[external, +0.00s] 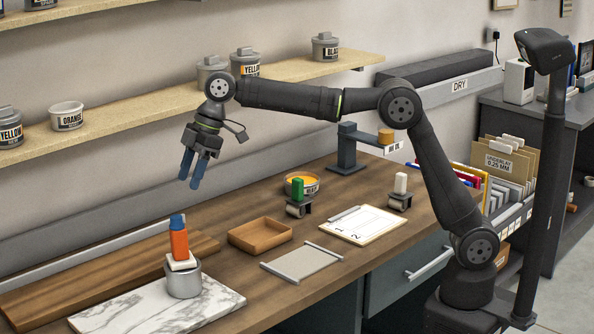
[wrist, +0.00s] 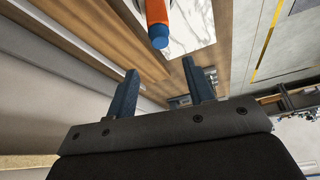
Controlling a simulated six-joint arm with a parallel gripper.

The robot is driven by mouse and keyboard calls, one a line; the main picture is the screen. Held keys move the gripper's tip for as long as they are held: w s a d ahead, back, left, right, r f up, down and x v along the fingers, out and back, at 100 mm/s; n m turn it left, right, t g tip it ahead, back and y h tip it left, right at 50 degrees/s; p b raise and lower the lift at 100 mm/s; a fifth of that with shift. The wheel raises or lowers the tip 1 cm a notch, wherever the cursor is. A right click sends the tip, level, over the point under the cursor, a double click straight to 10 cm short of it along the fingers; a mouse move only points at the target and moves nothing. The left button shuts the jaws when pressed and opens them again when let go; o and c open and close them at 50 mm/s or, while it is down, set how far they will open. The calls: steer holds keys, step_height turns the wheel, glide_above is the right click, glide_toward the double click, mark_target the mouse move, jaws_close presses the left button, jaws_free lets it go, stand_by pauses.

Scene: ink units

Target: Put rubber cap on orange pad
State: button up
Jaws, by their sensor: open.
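An orange block with a blue top (external: 178,240) stands upright on a white piece (external: 181,262), which rests on a grey metal can (external: 184,281) on the marble slab. The blue end (wrist: 160,39) shows at the top of the wrist view. I cannot tell for sure which part is the rubber cap. A round orange-brown pad (external: 386,136) sits on the arm of a dark stand at the back; it may be the orange pad. My gripper (external: 189,184) is open and empty, above and apart from the stack; its fingers (wrist: 160,82) show nothing between them.
The marble slab (external: 130,309) and a wooden board (external: 50,285) lie at the left. A shelf with cans (external: 325,47) runs behind.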

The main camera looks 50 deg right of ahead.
mark_target(175, 217)
steer(key=v, duration=0.2)
steer(key=shift+d+r, duration=0.15)
steer(key=shift+r, duration=0.2)
steer(key=x, duration=1.2)
steer(key=shift+r, duration=1.85)
steer(key=shift+f, duration=0.1)
